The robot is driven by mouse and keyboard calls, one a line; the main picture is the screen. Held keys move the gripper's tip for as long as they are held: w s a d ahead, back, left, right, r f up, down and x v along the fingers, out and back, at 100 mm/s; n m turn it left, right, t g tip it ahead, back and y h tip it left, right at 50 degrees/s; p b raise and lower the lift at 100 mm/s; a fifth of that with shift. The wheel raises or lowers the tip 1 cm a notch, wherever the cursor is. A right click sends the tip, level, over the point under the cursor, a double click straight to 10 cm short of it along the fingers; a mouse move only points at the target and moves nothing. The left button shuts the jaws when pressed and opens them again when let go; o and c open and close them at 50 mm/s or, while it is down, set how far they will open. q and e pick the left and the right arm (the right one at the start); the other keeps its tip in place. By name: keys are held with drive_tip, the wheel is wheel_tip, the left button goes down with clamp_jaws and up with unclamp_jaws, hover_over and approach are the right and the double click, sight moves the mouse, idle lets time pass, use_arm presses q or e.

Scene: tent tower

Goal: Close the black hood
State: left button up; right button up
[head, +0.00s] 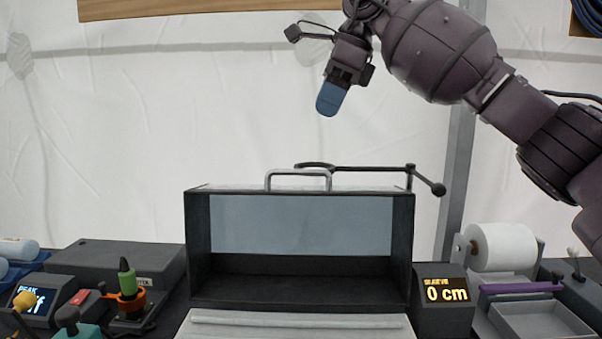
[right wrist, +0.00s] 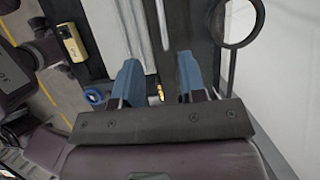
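The black hood (head: 199,245) stands in the middle of the head view, a dark box with its front open toward me. Its inside and a pale blue-grey rear pane (head: 300,225) show. A light grey handle (head: 298,174) stands on its top edge, and a white panel (head: 295,325) lies at its lower front. My right gripper (head: 329,99) is raised above the hood, apart from it, with blue fingers pointing down. In the right wrist view its two blue fingers (right wrist: 160,85) are spread with nothing between them. My left gripper is not in view.
A dark rod with a ring (head: 370,169) runs behind the hood's top. A display (head: 445,295) reading "0 cm" and a paper roll (head: 502,247) stand right. A grey box (head: 120,259) and a green-tipped tool in an orange holder (head: 128,281) stand left. Air above the hood is clear.

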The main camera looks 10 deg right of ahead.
drive_tip(key=b+x, duration=0.1)
drive_tip(key=x, duration=0.6)
drive_tip(key=shift+w+d, duration=0.1)
drive_tip(key=shift+d, duration=0.05)
drive_tip(key=b+x, duration=0.1)
drive_tip(key=x, duration=0.2)
drive_tip(key=shift+f, duration=0.15)
drive_tip(key=shift+a+f, duration=0.3)
drive_tip(key=shift+f, duration=0.1)
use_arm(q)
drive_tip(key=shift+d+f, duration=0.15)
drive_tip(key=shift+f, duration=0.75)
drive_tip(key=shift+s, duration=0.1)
use_arm(e)
clamp_jaws()
